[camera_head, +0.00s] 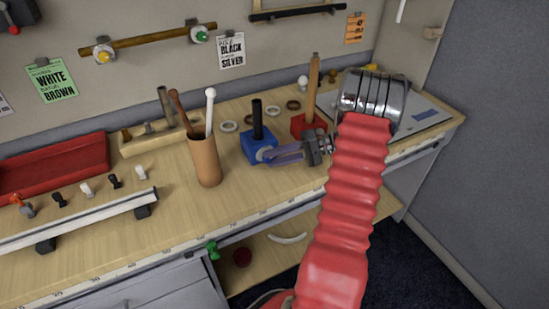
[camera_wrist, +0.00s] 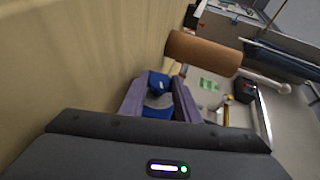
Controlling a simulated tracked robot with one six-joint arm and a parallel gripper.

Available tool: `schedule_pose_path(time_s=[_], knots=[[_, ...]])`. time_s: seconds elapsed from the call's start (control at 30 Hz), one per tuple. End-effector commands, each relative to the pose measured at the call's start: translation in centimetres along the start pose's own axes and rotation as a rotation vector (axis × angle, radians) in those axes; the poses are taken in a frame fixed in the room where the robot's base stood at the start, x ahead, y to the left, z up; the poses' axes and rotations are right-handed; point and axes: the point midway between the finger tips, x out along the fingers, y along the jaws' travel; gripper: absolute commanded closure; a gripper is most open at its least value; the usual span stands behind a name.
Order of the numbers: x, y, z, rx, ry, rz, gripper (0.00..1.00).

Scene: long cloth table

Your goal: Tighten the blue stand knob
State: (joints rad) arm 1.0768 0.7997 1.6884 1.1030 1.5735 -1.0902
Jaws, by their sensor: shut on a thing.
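The blue stand (camera_head: 254,146) is a block on the table with a black upright post. Its pale grey knob (camera_head: 265,155) is on the near side, partly covered by my fingers. My gripper (camera_head: 272,155) reaches in from the right with purple fingers, shut on the knob. In the wrist view, my gripper (camera_wrist: 160,92) has a finger on either side of the knob (camera_wrist: 157,101), with the blue stand (camera_wrist: 158,80) just beyond. How far the knob is turned cannot be seen.
A brown cup (camera_head: 205,162) holding sticks stands just left of the blue stand; it also shows in the wrist view (camera_wrist: 205,53). A red stand (camera_head: 304,124) with a wooden post is behind my gripper. Pale rings (camera_head: 229,126) lie behind. A white rail (camera_head: 85,218) lies at the left front.

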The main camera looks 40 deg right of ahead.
Motion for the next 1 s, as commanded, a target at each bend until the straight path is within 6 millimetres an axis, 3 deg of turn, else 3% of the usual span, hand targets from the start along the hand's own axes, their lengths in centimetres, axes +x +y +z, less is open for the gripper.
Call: schedule_pose_path(time_s=[0.3,0.33,0.57,1.0], knots=[[-0.18,0.31,-0.03,0.003,0.005,0.006,0.93],[-0.18,0.32,-0.03,0.003,0.005,0.006,0.69],[-0.09,0.24,0.0,0.002,0.003,0.004,0.53],[0.04,0.22,0.08,-0.008,0.0,0.031,0.52]])
